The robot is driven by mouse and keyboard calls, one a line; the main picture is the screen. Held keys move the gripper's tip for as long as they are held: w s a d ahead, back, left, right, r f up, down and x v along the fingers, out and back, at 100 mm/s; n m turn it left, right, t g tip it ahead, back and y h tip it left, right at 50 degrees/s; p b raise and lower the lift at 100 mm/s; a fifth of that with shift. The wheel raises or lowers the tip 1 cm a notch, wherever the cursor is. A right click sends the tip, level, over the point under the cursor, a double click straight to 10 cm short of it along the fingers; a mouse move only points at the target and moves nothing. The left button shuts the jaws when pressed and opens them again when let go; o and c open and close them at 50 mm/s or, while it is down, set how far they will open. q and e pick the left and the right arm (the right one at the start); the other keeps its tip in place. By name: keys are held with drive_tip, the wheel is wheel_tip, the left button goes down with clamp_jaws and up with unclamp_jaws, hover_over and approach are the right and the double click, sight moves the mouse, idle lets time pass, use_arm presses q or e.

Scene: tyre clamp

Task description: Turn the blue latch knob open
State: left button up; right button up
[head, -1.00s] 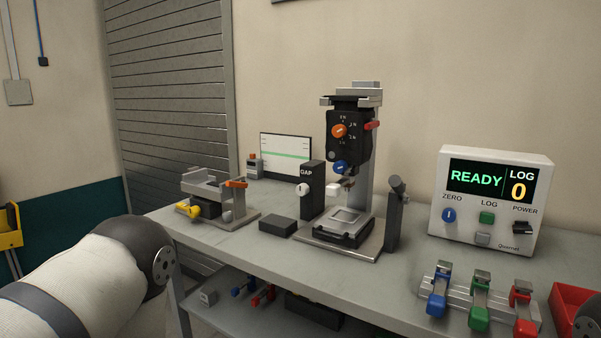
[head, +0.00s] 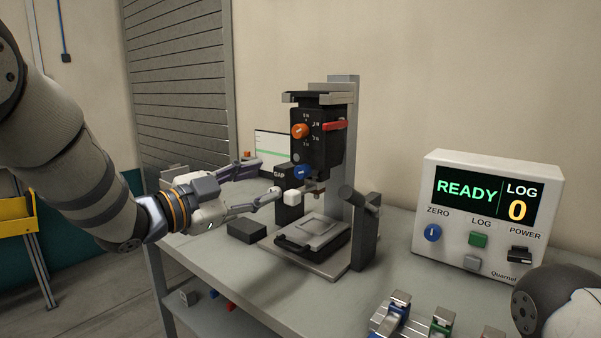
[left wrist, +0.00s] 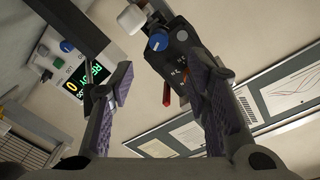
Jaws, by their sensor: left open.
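The blue knob (head: 302,172) sits low on the front of the black head of the test stand (head: 318,140), under an orange knob. It also shows in the left wrist view (left wrist: 158,41), beyond the space between my fingers, with a pale mark on its face. My left gripper (head: 268,177) is open and empty, its fingers pointing right toward the knob, just left of it and apart from it. Its fingers frame the left wrist view (left wrist: 160,80). My right gripper is out of view.
An orange knob (head: 299,131) and a red lever (head: 335,125) are on the same head. A white knob (head: 292,197) is close to my lower finger. A console (head: 490,205) with another blue knob (head: 432,232) stands right. A dark block (head: 246,231) lies below my gripper.

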sight(298, 172)
use_arm(q)
drive_tip(key=x, duration=0.9)
drive_tip(key=shift+w+f, duration=0.1)
drive_tip(key=shift+f, duration=0.15)
drive_tip(key=shift+w+d, duration=0.25)
drive_tip(key=shift+d, duration=0.05)
drive_tip(key=shift+r, duration=0.1)
clamp_jaws()
